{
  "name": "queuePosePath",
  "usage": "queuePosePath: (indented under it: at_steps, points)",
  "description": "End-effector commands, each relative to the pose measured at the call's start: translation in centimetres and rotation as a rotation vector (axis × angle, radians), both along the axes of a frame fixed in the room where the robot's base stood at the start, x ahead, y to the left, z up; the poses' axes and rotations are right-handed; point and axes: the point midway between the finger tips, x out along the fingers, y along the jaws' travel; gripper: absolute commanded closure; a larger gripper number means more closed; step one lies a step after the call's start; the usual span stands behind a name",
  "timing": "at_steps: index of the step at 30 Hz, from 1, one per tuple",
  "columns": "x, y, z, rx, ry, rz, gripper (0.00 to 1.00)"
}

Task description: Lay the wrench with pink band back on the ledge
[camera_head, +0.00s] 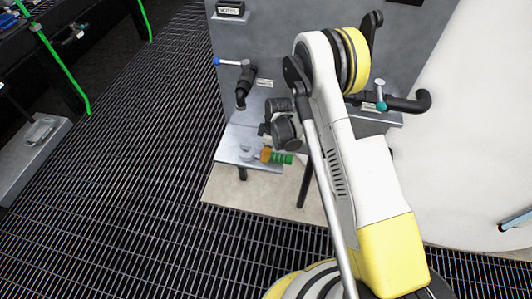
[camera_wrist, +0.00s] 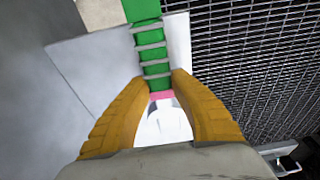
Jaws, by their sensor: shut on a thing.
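My gripper (camera_wrist: 161,82) is shut on the wrench (camera_wrist: 153,55), with one orange finger on each side near its pink band (camera_wrist: 161,95). The green handle with grey stripes points away from my gripper, and the silver head lies between the fingers. In the head view, the green handle (camera_head: 281,157) sticks out to the right of my orange fingers (camera_head: 266,153). The pink band is not visible there. The grey ledge (camera_head: 232,150) is below the wrench, and its pale surface shows in the wrist view (camera_wrist: 100,62). I cannot tell whether the wrench touches the ledge.
A grey manifold panel (camera_head: 285,60) stands behind the ledge. A blue-handled valve (camera_head: 238,66) and a teal-handled valve with a black pipe (camera_head: 395,103) project from it. Open floor grating (camera_head: 120,160) lies to the left.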

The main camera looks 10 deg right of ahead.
Motion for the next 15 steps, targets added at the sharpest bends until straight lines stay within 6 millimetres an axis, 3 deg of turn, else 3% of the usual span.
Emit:
queuePosePath:
  at_steps: [9, 10, 12, 15]
  points:
    - [0.00, 0.01, -0.63, 0.000, 0.000, 0.000, 1.00]
    - [0.01, 0.00, -0.65, 0.000, 0.000, 0.000, 0.71]
    - [0.00, 0.00, -0.63, 0.000, 0.000, 0.000, 0.52]
    - [0.00, 0.00, -0.63, 0.000, 0.000, 0.000, 0.52]
